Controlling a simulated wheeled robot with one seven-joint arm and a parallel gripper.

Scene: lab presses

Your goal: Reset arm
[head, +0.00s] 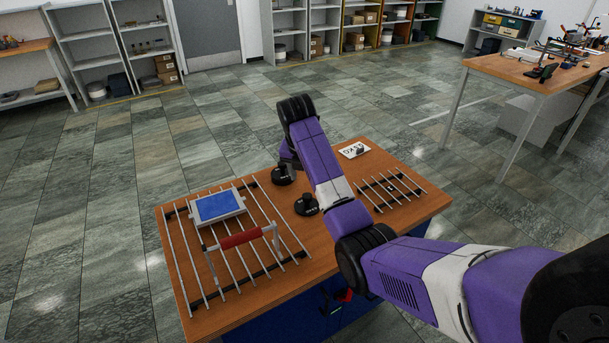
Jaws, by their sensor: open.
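My purple and white arm reaches in from the lower right over a wooden table (425,207). It bends at a black joint above the table's front, rises to another black joint, and a purple link drops behind it towards the table's back edge. A metal bar rack (178,240) on the table's left carries a blue-topped square plate (218,206) and a frame with a red handle (240,238). Two black knobbed weights (283,175) (306,205) stand beside the arm.
A smaller bar rack (390,188) lies on the table's right. A white card with black print (354,150) is near the back edge. A workbench (510,72) with tools stands at the upper right. Shelves (90,50) line the back wall. The tiled floor between is clear.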

